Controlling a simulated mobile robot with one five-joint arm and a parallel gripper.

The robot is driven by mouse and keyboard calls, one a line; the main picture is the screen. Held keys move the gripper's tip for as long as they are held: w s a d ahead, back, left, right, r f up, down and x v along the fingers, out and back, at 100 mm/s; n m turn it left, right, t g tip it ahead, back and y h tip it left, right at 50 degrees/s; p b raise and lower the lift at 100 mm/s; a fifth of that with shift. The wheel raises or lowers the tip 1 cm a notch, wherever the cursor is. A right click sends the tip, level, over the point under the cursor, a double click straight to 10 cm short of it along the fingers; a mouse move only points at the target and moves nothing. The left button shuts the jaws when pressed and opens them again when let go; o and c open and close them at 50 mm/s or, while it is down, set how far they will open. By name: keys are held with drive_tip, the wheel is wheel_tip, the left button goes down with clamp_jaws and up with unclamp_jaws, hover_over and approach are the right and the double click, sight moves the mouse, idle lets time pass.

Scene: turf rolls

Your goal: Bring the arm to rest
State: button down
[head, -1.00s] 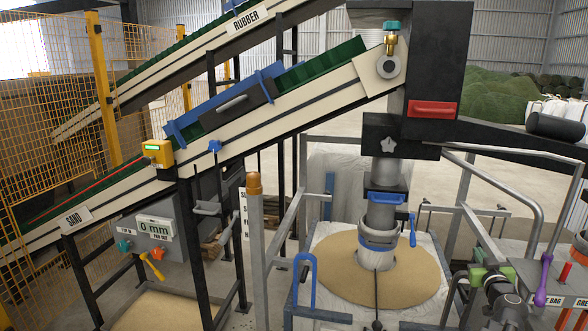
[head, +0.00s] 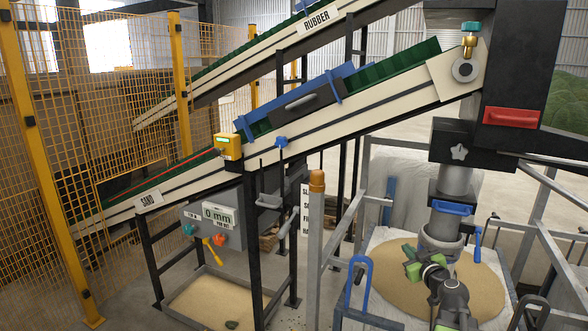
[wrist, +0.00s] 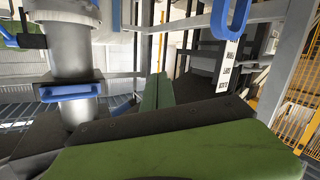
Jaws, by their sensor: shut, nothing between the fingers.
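My gripper (head: 411,261) has green fingers on a dark grey wrist. In the head view it is at the lower right, in front of the spout and the open sand bag (head: 385,255). The fingers are together with nothing between them. In the wrist view the green fingers (wrist: 158,95) point up the picture, side by side. The rest of my arm runs down out of the head view. I cannot tell how far the gripper is from the spout (head: 440,238) behind it.
A blue-handled metal spout (wrist: 70,65) stands left in the wrist view. A grey frame with an orange-capped post (head: 317,180) stands left of my arm. The sand conveyor (head: 330,120), a control box (head: 215,222) and a yellow mesh fence (head: 85,130) lie further left.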

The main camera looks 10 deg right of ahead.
drive_tip(key=a+f+n+g+y, duration=0.2)
drive_tip(key=a+f+g, duration=0.15)
drive_tip(key=a, duration=0.75)
drive_tip(key=a+f+n+g+y, duration=0.2)
drive_tip(key=a+f, duration=0.2)
drive_tip(key=a, duration=0.8)
drive_tip(key=a+f+n+g+y, duration=0.2)
drive_tip(key=a+f, duration=0.2)
drive_tip(key=a, duration=0.7)
drive_tip(key=s+a+f+m+g+h, duration=0.2)
drive_tip(key=s+a+f+g, duration=0.1)
drive_tip(key=s+f+g, duration=0.4)
drive_tip(key=s+d+f+m+g+h, duration=0.1)
drive_tip(key=s+d+m+h, duration=0.2)
drive_tip(key=s+d+m, duration=0.4)
drive_tip(key=shift+s+f, duration=0.15)
drive_tip(key=shift+s, duration=1.05)
